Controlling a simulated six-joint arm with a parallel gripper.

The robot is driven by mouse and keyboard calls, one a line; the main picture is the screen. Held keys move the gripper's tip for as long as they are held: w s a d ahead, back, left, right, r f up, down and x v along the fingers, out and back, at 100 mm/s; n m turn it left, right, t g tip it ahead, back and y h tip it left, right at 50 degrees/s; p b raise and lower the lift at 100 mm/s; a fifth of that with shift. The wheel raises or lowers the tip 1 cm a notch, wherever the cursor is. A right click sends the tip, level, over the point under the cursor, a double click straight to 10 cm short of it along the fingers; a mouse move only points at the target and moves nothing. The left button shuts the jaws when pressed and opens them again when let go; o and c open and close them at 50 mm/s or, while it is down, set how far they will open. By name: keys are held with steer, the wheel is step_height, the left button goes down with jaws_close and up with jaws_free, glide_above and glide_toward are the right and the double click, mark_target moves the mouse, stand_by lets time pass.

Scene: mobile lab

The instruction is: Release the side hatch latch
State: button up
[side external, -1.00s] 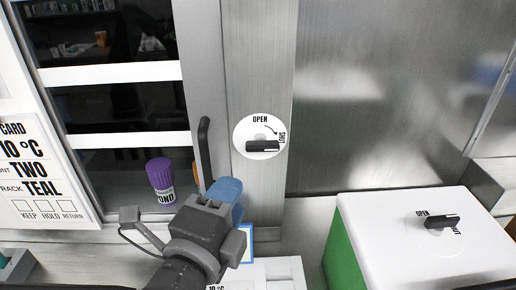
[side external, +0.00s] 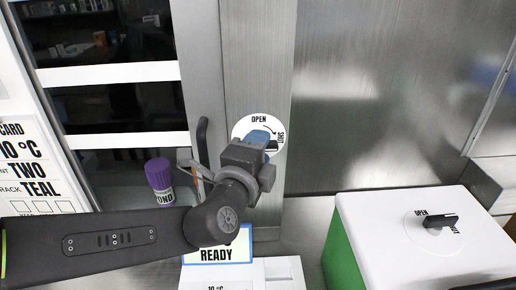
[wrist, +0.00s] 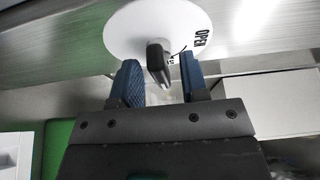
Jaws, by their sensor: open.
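The side hatch latch is a dark handle on a round white plate (side external: 240,127) marked OPEN at the top and SHUT at the right. The handle (side external: 272,145) is mostly hidden by my gripper (side external: 262,138) in the side view; its visible end lies by SHUT. In the wrist view, the handle (wrist: 158,62) stands between the two blue fingers of my gripper (wrist: 160,78), with gaps on both sides. The fingers are open. The plate (wrist: 130,30) shows behind them. I cannot tell how deep the handle sits between the fingertips.
A white-topped green box (side external: 375,215) with a similar dark handle (side external: 436,221) stands at right. A READY sign (side external: 217,255) is below.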

jaws_close()
stand_by(0.4)
steer(key=shift+n, duration=0.3)
steer(key=n+t, duration=0.1)
steer(key=n, duration=0.3)
steer(key=shift+f+t, duration=0.1)
steer(key=shift+t, duration=0.3)
steer(key=n+t, duration=0.1)
steer(key=n, duration=0.2)
steer(key=n+t+y, duration=0.1)
steer(key=n, duration=0.1)
steer(key=shift+n, duration=0.4)
steer(key=n+y, duration=0.1)
steer(key=n, duration=0.2)
steer(key=n+t+y, duration=0.1)
steer(key=n+y, duration=0.1)
steer(key=n, duration=0.1)
steer(key=shift+d+t, duration=0.1)
steer(key=shift+t, duration=0.2)
steer(key=shift+w+n+y, duration=0.1)
steer(key=shift+n+y, duration=0.65)
steer(key=shift+n, duration=0.75)
steer(key=shift+n+y, duration=0.75)
steer(key=shift+n, duration=1.05)
